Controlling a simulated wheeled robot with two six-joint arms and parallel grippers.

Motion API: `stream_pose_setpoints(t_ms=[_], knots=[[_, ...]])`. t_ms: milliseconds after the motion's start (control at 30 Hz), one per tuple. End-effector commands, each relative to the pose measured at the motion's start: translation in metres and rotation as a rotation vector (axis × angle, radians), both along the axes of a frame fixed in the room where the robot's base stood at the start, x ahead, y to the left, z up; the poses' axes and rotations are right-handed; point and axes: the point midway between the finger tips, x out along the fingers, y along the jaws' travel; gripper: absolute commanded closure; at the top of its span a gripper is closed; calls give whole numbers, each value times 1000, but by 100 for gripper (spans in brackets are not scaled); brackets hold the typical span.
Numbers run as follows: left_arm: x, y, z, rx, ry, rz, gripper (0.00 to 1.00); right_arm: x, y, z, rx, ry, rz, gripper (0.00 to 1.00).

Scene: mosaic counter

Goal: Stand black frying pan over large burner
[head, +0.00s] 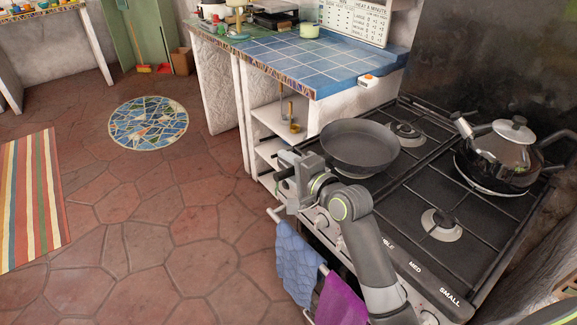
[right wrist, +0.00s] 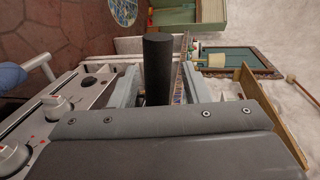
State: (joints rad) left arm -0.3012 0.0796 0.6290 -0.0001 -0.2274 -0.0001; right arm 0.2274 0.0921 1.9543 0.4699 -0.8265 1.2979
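The black frying pan (head: 359,147) is upright at the left part of the stove, over the grate. I cannot tell whether it rests on the grate. Its handle points toward my right gripper (head: 290,172) at the stove's front left edge. In the right wrist view the dark handle (right wrist: 158,65) stands between the two fingers of my right gripper (right wrist: 163,92). A gap shows on the handle's right side, so the gripper looks open around it. Burners show at the back left (head: 407,133) and front right (head: 441,223); I cannot tell which is large. My left gripper is out of view.
A steel kettle (head: 501,150) stands on the right rear burner. A blue tiled counter (head: 335,62) adjoins the stove's left side. Blue (head: 297,262) and purple (head: 341,300) towels hang at the stove's front. The floor to the left is mostly clear.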

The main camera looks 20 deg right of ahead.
Motion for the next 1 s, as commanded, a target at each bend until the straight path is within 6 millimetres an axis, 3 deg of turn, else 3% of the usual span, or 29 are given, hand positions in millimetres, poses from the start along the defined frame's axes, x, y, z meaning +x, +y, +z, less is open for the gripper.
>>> stream_pose_setpoints(t_ms=[267,700,1000], knots=[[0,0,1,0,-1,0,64,-10,-5,2,-2,-1,-1,58],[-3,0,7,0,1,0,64,-86,-33,18,-4,0,2,58],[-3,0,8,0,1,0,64,-110,-42,23,-2,-1,1,58]])
